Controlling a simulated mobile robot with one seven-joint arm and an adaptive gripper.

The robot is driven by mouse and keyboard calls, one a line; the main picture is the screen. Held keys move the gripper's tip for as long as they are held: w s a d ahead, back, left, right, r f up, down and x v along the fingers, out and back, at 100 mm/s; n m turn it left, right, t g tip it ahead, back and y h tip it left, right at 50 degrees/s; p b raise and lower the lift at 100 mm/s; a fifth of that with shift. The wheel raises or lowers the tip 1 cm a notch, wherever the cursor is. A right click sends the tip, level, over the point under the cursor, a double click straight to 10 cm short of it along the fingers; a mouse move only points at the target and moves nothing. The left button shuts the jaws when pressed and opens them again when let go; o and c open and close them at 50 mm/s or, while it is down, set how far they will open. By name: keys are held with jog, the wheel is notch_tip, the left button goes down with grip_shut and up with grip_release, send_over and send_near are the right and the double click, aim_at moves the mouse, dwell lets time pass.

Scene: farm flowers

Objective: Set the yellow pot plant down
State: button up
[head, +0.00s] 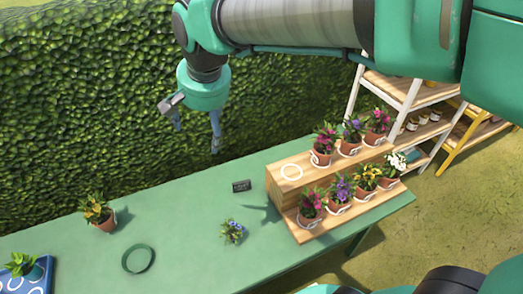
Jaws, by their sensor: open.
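A plant with yellow flowers in a terracotta pot (105,222) stands upright on the left part of the green table (185,225). Another yellow-flowered pot plant (366,180) stands on the lower step of the wooden stand (330,225). My gripper (197,138) is open and empty, high above the back of the table, apart from every plant. A dark green ring (138,259) lies empty on the table.
Several other potted flowers (338,193) fill both steps. A blue tray (40,277) with a plant is far left. A hedge (80,100) stands behind; shelves (405,90) are right.

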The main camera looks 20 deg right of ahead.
jog(key=s+d+f+n, duration=0.1)
jog(key=s+d, duration=0.2)
jog(key=s, duration=0.3)
jog(key=s+d+f+n+t, duration=0.1)
jog(key=s+d+n, duration=0.1)
jog(key=s+d, duration=0.2)
jog(key=s+d+f+n, duration=0.1)
jog(key=s+d, duration=0.2)
jog(key=s, duration=0.6)
jog(key=shift+s+d+f+n+t+h, duration=0.25)
jog(key=shift+d+f+n+t+h, duration=0.05)
jog(key=shift+d+t+h, duration=0.1)
